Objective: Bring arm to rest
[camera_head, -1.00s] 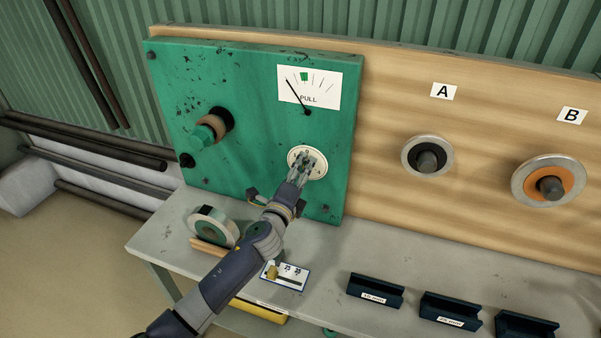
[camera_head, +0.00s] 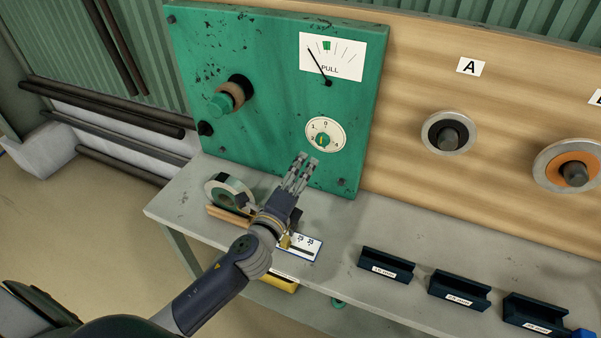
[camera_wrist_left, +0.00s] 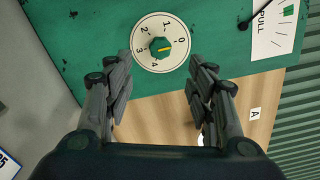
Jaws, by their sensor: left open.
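My left gripper (camera_head: 302,165) is open and empty, below and a little left of the numbered dial (camera_head: 325,135) on the green panel (camera_head: 270,110). The dial has a small green knob with a yellow mark. In the left wrist view the dial (camera_wrist_left: 160,42) lies beyond and between the open fingers (camera_wrist_left: 160,80), apart from them. There the yellow mark points close to the 0. My left forearm comes in from the lower left over the bench. My right gripper does not show.
The grey bench (camera_head: 340,235) holds a tape-like roll (camera_head: 229,193), a card with a slider (camera_head: 300,246) and dark labelled holders (camera_head: 387,265). A pull gauge (camera_head: 331,57) and a side knob (camera_head: 228,98) sit on the panel. Peg A (camera_head: 448,133) is on the wooden board.

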